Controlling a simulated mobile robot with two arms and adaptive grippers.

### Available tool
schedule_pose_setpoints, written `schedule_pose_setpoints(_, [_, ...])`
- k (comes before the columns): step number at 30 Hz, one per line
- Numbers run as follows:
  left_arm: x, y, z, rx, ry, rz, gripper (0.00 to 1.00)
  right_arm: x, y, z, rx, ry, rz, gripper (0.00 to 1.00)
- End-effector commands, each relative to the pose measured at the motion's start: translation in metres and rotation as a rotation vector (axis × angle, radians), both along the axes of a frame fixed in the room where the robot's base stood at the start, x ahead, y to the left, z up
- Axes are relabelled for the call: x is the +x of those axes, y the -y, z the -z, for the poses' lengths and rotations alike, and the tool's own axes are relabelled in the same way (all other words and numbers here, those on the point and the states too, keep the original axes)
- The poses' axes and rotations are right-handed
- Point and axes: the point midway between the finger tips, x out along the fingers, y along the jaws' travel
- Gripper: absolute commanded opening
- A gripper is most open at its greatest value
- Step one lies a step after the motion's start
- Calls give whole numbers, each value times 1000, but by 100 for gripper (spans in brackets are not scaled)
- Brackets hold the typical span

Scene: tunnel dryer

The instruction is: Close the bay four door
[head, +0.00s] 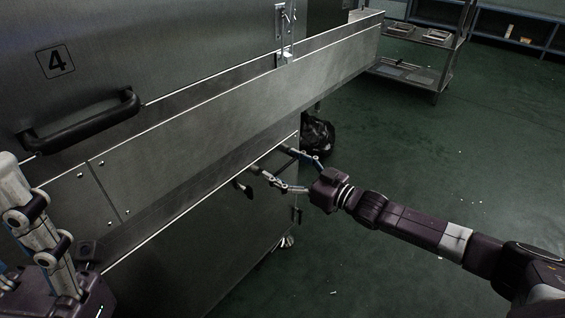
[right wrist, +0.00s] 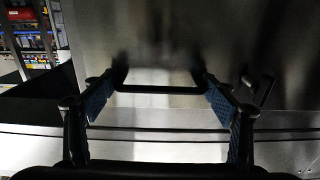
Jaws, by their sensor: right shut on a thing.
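The steel panel (head: 190,42) marked with a black "4" (head: 55,61) fills the upper left of the head view. A black bar handle (head: 80,122) on it is untouched. My right gripper (head: 277,162) is below a long steel ledge, at the lower steel front (head: 225,235). In the right wrist view a black U-shaped handle (right wrist: 160,89) lies between its blue finger pads, and the gripper is shut on it. I cannot tell which panel this handle belongs to. My left gripper (head: 38,222) is at the lower left, partly cut off, and its jaw state is unclear.
The long steel ledge (head: 240,105) runs across the front and juts out to the right. A metal latch (head: 284,55) stands above it. A black lever (head: 243,188) is beside my right gripper. A shelf rack (head: 437,70) stands far back; the green floor (head: 450,150) is mostly clear.

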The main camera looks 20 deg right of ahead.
Motion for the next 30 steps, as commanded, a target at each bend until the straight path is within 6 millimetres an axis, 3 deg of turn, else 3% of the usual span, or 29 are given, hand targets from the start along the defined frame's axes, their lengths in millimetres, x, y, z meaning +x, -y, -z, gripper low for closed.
schedule_pose_setpoints(2, [0, 0, 0, 0, 0, 0, 50, 4, 4, -4, -1, 6, 9, 35])
schedule_pose_setpoints(3, [0, 0, 0, 1, 0, 0, 50, 4, 4, -5, -1, 6, 9, 80])
schedule_pose_setpoints(5, [0, 0, 0, 1, 0, 0, 50, 4, 4, -5, 0, 7, 9, 86])
schedule_pose_setpoints(17, [1, 0, 0, 2, 0, 0, 50, -5, 7, -2, -1, 2, 5, 86])
schedule_pose_setpoints(30, [0, 0, 0, 1, -1, 0, 50, -66, 48, -1, -2, 0, 5, 86])
